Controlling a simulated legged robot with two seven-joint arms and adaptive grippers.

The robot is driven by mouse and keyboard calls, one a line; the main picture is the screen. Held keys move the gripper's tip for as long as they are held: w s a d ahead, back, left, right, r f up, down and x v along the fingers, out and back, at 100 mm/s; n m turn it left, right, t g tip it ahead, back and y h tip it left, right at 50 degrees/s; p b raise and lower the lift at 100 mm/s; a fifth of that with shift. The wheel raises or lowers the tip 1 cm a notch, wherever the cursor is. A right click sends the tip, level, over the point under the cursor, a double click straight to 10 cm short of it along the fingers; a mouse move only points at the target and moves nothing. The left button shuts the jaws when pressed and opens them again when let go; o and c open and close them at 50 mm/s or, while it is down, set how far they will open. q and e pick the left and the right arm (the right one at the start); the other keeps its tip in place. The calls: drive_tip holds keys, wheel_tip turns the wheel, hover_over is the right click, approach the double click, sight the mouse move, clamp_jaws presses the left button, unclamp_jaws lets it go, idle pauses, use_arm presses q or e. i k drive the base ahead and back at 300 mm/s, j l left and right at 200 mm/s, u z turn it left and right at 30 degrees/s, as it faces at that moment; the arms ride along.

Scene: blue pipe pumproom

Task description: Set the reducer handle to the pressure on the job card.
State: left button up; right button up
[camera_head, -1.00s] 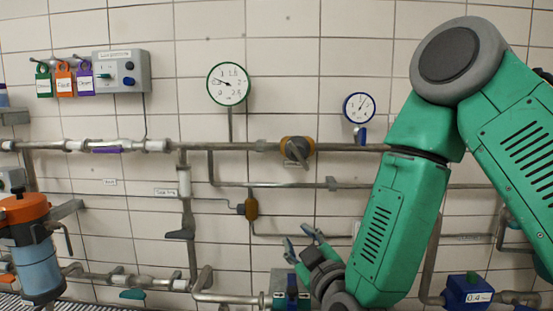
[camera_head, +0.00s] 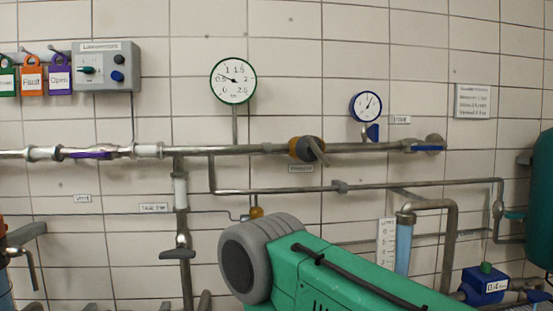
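The reducer, likely the orange-brown body with a grey handle (camera_head: 308,149), sits on the upper pipe in the middle. Its handle points down and to the right. A small label below it is too blurred to read surely. The large green-rimmed gauge (camera_head: 233,80) is up and left of it; its needle points left, at the low part of the scale. A white card (camera_head: 473,101) with several lines of small text, possibly the job card, hangs on the wall at right; I cannot read it surely. Neither of my grippers is in view; nothing of mine touches the handle.
Lock tags and a grey box (camera_head: 106,67) are upper left. A blue box (camera_head: 486,285) is lower right.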

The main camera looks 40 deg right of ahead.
sight(317, 151)
drive_tip(key=i+j+z, duration=0.15)
drive_tip(key=z, duration=0.2)
drive_tip(key=j+z, duration=0.4)
drive_tip(key=i+j+z, duration=0.15)
drive_tip(key=z, duration=0.2)
drive_tip(key=j, duration=0.1)
